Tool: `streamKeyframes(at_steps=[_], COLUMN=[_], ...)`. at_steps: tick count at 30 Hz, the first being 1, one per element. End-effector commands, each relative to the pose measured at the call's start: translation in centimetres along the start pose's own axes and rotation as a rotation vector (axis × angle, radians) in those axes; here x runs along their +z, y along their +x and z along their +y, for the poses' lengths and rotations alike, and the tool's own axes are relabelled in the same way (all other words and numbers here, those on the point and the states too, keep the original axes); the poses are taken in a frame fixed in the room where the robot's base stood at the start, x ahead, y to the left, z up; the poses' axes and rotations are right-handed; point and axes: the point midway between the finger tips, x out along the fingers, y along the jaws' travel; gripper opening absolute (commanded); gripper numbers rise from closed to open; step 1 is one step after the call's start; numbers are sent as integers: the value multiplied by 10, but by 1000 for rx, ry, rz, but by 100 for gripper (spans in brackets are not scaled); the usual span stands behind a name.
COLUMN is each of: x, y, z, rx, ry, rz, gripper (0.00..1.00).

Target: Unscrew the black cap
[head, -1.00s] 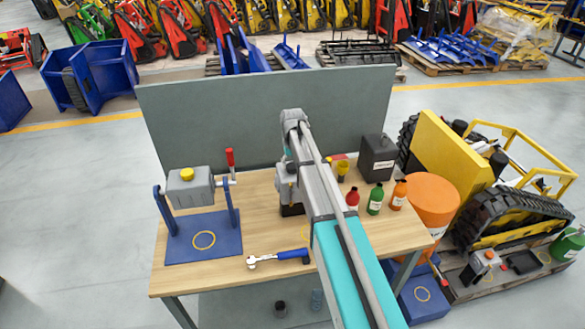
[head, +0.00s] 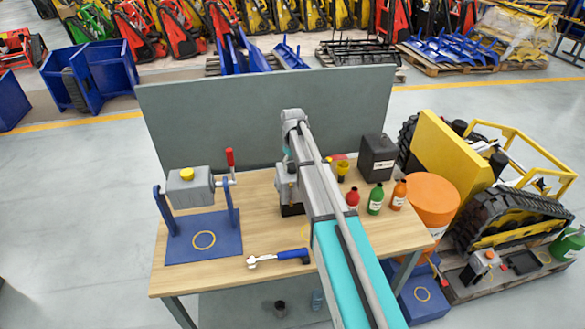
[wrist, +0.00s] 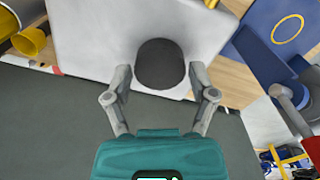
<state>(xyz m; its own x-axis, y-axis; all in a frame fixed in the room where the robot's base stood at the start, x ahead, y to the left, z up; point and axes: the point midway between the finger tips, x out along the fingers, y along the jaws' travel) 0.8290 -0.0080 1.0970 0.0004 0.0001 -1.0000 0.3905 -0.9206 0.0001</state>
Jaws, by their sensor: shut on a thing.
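The black cap (wrist: 160,63) is round and dark. It sits on a light grey body (wrist: 95,40) in the wrist view. My gripper (wrist: 160,77) has one finger on each side of the cap, closed on it. A grey unit with a black base (head: 287,187) stands on the workbench (head: 265,235), partly behind my arm.
A grey tank with a yellow cap (head: 188,188) on a blue stand (head: 204,240) is at the left. A blue-handled tool (head: 280,257) lies at the front. Red, green (head: 375,200) and orange bottles and a dark canister (head: 378,157) stand right. A grey panel (head: 270,110) rises behind.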

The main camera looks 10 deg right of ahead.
Motion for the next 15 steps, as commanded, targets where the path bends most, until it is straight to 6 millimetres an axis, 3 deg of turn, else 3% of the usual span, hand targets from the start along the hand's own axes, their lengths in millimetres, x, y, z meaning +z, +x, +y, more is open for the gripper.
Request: streamKeyframes(at_steps=[15], x=[1], y=[0], z=[0], rx=[-1], ry=[-406], rz=[-1], gripper=[39])
